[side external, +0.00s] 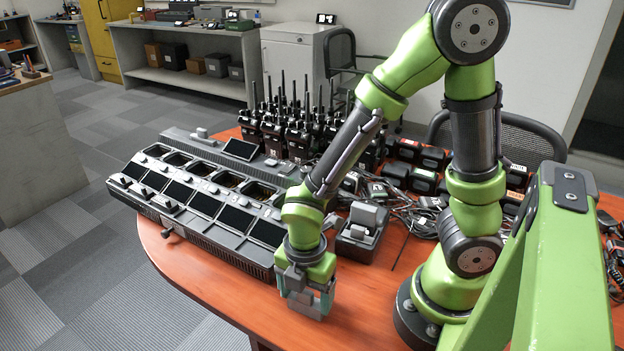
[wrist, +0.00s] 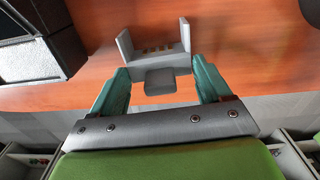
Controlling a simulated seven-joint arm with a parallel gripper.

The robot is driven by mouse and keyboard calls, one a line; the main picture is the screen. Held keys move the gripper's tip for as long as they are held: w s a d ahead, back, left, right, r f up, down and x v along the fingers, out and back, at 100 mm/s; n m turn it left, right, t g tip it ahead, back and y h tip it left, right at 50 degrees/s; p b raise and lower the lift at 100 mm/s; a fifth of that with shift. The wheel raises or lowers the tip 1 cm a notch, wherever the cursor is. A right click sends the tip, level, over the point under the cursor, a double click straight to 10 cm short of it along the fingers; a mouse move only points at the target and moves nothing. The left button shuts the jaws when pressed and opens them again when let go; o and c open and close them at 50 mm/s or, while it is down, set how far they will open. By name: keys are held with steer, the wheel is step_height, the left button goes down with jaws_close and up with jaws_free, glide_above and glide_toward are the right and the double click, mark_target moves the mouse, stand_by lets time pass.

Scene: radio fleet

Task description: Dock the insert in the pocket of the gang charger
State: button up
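The insert, a small grey U-shaped piece with upright side walls and a front tab, shows in the wrist view (wrist: 158,67) at the fingertips. My gripper (wrist: 160,75) has its two teal fingers at the insert's left and right sides. No clear gap shows there, but I cannot tell whether they press on it. In the side view my gripper (side external: 306,295) points down, low over the table's front part, right of the charger. The long dark gang charger (side external: 262,262) lies on the left of the table. It has two rows of pockets, several showing a lighter interior.
A small grey single charger (side external: 360,232) stands behind my gripper, beside tangled cables (side external: 405,218). Radios with antennas (side external: 290,135) stand behind the charger. Dark battery packs (side external: 420,178) lie at the back right. The orange tabletop (side external: 240,310) is bare near its front edge.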

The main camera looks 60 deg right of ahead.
steer(key=c, duration=0.6)
step_height(320, 180, up, 9)
steer(key=shift+f, duration=0.1)
steer(key=shift+w+d+r, duration=0.1)
steer(key=shift+d+r, duration=0.1)
steer(key=shift+r, duration=0.1)
steer(key=w+d+m, duration=0.1)
steer(key=w+d, duration=0.1)
steer(key=w, duration=0.3)
steer(key=w+d+r, duration=0.1)
steer(key=w+d, duration=0.2)
steer(key=w, duration=0.2)
steer(key=w+d+m, duration=0.1)
steer(key=w+d, duration=0.2)
steer(key=w, duration=0.2)
steer(key=shift+d+r+m, duration=0.15)
steer(key=shift+r+m, duration=0.15)
steer(key=shift+r, duration=0.1)
steer(key=shift+n, duration=0.8)
steer(key=w+d+r, duration=0.1)
steer(key=w+d, duration=0.1)
steer(key=w, duration=0.1)
steer(key=w+d+r, duration=0.2)
steer(key=w, duration=0.1)
steer(key=w+d+r, duration=0.1)
steer(key=w+d, duration=0.1)
steer(key=d, duration=0.1)
steer(key=shift+w+r, duration=0.3)
steer(key=shift+w, duration=0.1)
